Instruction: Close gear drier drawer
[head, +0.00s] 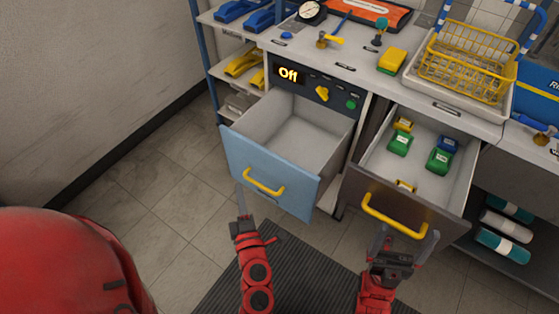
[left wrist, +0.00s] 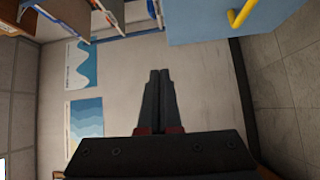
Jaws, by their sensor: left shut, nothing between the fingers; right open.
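The gear drier drawer (head: 243,164) has a light blue front and a yellow handle (head: 263,183). It is pulled open and empty, under a panel with a lit "Off" display (head: 288,74). Its blue front shows at the top right of the left wrist view (left wrist: 215,22). My left gripper (head: 240,196) is shut and empty, just in front of and to the left of the handle; I cannot tell whether it touches the drawer front. My right gripper (head: 410,238) is open and empty, below the yellow handle (head: 394,217) of the other drawer.
A second, dark-fronted drawer (head: 412,206) is open at right with green, yellow and blue blocks in it. The counter (head: 350,62) above holds a gauge, valves and a yellow basket (head: 465,62). Bare floor lies at left, and a ridged mat (head: 300,270) lies below.

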